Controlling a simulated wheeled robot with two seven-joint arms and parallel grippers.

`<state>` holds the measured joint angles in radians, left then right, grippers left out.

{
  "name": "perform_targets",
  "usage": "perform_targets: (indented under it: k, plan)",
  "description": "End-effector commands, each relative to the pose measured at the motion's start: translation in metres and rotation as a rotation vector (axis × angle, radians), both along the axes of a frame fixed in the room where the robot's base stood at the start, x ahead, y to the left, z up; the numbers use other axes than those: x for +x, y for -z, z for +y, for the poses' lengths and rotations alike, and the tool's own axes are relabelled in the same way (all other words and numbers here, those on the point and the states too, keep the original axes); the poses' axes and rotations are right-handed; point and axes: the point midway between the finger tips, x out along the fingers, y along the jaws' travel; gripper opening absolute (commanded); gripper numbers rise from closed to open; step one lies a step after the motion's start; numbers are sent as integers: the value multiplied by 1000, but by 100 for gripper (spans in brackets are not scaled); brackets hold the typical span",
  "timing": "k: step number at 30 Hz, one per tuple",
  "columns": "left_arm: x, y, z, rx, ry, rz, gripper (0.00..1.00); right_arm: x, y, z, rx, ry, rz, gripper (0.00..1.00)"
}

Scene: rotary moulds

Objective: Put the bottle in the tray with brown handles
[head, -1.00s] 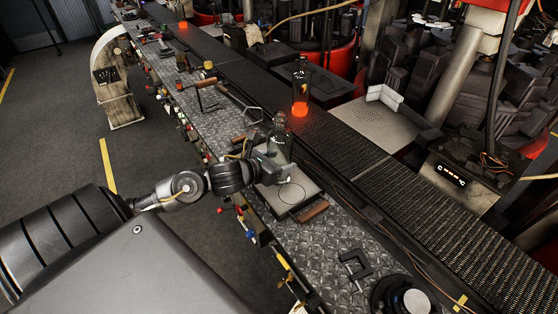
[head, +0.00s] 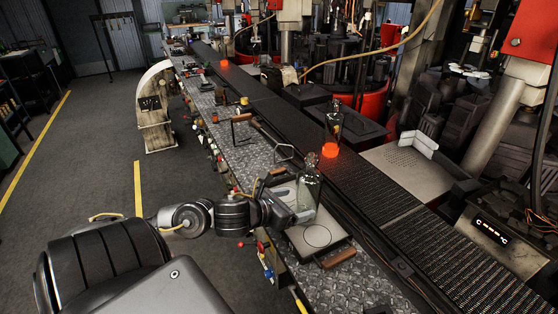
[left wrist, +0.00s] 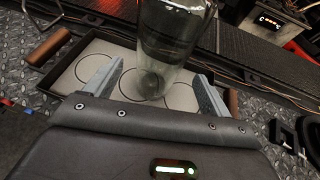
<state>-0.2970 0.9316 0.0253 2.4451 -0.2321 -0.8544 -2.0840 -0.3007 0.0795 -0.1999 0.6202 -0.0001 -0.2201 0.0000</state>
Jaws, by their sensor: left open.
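A clear glass bottle (head: 309,186) stands upright over the middle of the tray (head: 317,238) with brown handles, and its base looks to rest on the tray. In the left wrist view the bottle (left wrist: 172,38) rises between my finger pads, over the middle printed circle of the tray (left wrist: 92,66). The near brown handle (head: 338,259) shows clearly. My left gripper (head: 303,212) is open, with its fingers on either side of the bottle's lower part; the left wrist view shows the gripper (left wrist: 156,84) with gaps beside the glass. My right gripper is out of view.
Another bottle (head: 332,128) with a glowing orange base stands on the dark conveyor (head: 375,185) behind the tray. A wire-like frame and tools lie on the metal bench (head: 258,153) to the left. Bare bench plate (head: 365,285) lies in front of the tray.

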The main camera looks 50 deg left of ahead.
Motion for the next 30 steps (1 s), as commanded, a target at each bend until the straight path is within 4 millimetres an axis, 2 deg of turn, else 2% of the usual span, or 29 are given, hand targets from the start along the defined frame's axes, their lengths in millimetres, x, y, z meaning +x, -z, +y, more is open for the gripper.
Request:
perform_targets:
  k: [1,6,9,12,18,30]
  plan:
    - [-11,-3,-1,2,5,4,83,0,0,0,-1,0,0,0]
    - [-34,-17,2,-3,1,4,83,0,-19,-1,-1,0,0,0]
    - [-44,-24,2,-9,1,5,83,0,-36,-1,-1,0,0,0]
    - [-52,-26,3,-6,2,4,83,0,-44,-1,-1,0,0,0]
    - [-59,-26,5,-1,1,0,83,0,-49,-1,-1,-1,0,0]
    - [-60,-25,5,1,1,0,83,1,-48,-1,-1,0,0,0]
